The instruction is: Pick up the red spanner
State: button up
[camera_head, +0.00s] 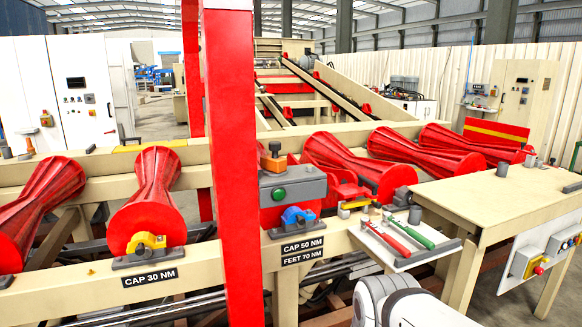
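The red spanner (389,240) lies on a small pale tray (400,262) fixed at the side of the beige frame, right of the red post. A green-handled spanner (411,231) lies beside it on the right, roughly parallel. Both have grey metal heads toward the back. A white and grey rounded part of my arm (400,305) shows at the bottom edge, below and in front of the tray. My gripper is not in view.
A red upright post (231,160) stands left of the tray. A beige table (500,200) with a grey cup (415,215) lies to the right. Red rollers (345,165) and a grey bearing housing (290,190) sit behind and left. A control box (535,262) hangs at right.

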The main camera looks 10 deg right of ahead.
aim_at(365, 222)
jog(key=k, duration=0.6)
jog(key=z, duration=0.55)
jog(key=i, duration=0.55)
jog(key=z, duration=0.45)
jog(key=i, duration=1.8)
jog(key=u, duration=0.9)
